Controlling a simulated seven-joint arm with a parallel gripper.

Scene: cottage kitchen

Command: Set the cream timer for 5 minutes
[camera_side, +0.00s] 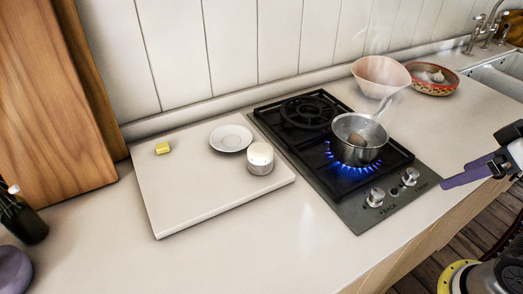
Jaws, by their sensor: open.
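The cream timer (260,158) is a small round cylinder with a cream top and a silvery lower band. It stands upright on a pale board (178,199) left of the hob. Its dial markings are too small to read. My gripper (468,177) is at the right edge, beyond the hob's front right corner and well away from the timer. Its purple fingers are open with nothing visible between them. Part of the gripper is cut off by the frame.
A saucepan (359,146) sits over a lit blue flame on the hob (340,205), between my gripper and the timer. A white saucer (231,138) and yellow block (162,148) share the board. Bowls (381,75) stand behind. The front counter is clear.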

